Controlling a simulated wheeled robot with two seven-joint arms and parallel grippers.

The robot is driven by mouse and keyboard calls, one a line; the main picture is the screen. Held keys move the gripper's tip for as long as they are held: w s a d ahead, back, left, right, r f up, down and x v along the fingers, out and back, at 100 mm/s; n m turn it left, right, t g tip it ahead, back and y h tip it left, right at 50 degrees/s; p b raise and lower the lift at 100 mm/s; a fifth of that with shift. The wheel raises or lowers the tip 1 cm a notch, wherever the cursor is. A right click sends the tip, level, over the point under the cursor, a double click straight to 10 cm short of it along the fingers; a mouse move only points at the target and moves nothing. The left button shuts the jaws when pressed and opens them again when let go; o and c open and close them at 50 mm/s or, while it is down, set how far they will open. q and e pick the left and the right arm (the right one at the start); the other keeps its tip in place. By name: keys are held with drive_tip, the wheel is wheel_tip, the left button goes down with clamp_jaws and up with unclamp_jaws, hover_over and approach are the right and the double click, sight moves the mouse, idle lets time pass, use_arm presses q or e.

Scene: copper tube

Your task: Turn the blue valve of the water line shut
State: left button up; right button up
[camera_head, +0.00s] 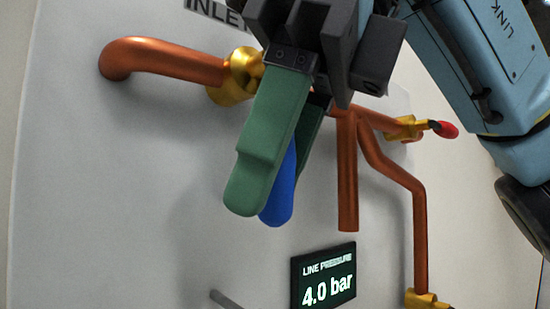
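The blue valve handle (279,200) hangs downward below the brass valve body (240,76) of the upper copper tube, its lower end showing. My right gripper (272,172) comes down from above, with one green finger in front of the blue handle and the other behind it. The front finger hides most of the handle. The handle lies between the fingers, but I cannot tell whether both press on it. My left gripper is out of view.
A copper inlet tube (165,60) runs along the pale panel (110,200). A red-tipped brass valve (446,129) is at right, near my arm. A display (325,276) reads 4.0 bar. A grey rod (226,299) sticks out at the bottom.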

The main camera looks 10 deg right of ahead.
idle(0.4)
drive_tip(key=v, duration=1.3)
drive_tip(key=shift+r, duration=0.15)
drive_tip(key=shift+d, duration=0.1)
